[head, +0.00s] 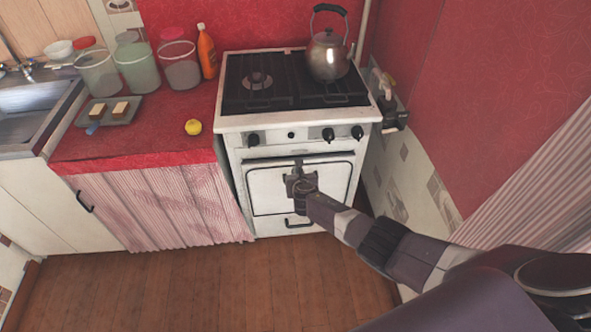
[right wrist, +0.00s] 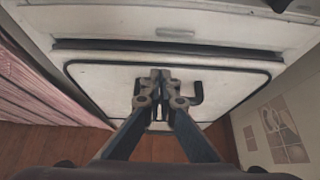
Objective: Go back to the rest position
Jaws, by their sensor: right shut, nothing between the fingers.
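My right gripper (head: 299,166) is in front of the white oven door (head: 262,190) of the stove, below the stove's control knobs. In the right wrist view its two fingers (right wrist: 160,76) are together, with nothing between them. Behind them is the door panel (right wrist: 100,80) with its dark trim and a dark handle (right wrist: 196,94). I cannot tell whether the fingertips touch the door. My right arm reaches in from the lower right. My left gripper does not show in either view.
A kettle (head: 328,57) stands on the stove top. The red counter (head: 160,130) to the left holds several jars, an orange bottle (head: 206,51), a tray (head: 128,112) and a lemon (head: 193,127). A wall closes off the right side. The wooden floor (head: 200,285) in front is clear.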

